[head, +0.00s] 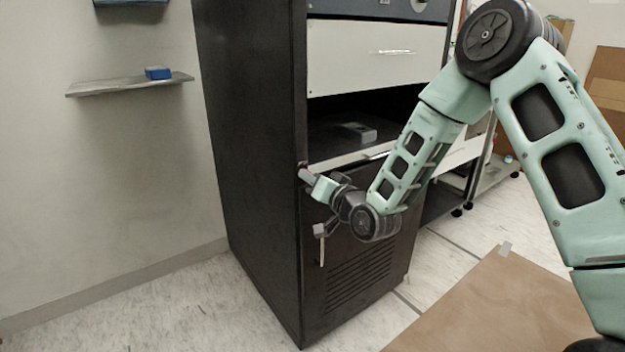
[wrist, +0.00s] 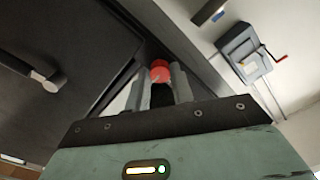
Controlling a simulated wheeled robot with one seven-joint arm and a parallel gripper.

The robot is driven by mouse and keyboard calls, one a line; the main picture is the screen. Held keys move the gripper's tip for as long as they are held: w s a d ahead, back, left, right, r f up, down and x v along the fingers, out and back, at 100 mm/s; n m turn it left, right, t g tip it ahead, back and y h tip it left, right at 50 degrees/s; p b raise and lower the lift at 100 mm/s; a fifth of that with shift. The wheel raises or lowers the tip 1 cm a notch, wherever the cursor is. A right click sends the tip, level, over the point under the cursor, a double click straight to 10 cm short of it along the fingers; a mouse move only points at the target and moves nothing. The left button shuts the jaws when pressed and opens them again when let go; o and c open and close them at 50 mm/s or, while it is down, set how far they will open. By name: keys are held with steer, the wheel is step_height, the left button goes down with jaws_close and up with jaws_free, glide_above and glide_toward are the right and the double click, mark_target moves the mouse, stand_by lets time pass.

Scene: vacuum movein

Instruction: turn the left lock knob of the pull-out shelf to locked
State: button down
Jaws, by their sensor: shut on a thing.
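The left lock knob (wrist: 160,70) of the pull-out shelf is red and round in the wrist view. My gripper (wrist: 161,82) is shut on it, one finger on each side. In the head view my gripper (head: 306,175) reaches the left front edge of the black cabinet, at the left end of the pull-out shelf (head: 345,161) with its pale front edge. There the knob is mostly hidden behind the fingers. I cannot tell its turn angle.
A door handle (head: 321,231) sticks out just below my gripper. A grey box-like thing (head: 359,132) lies in the open bay above the shelf. A wall shelf (head: 125,85) with a blue block (head: 158,72) is at left. Floor left of the cabinet is clear.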

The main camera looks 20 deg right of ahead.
stand_by(0.4)
steer(key=c, duration=1.5)
jaws_free()
steer(key=p+v, duration=1)
steer(key=v, duration=0.7)
steer(key=shift+s, duration=0.25)
steer(key=shift+d, duration=0.1)
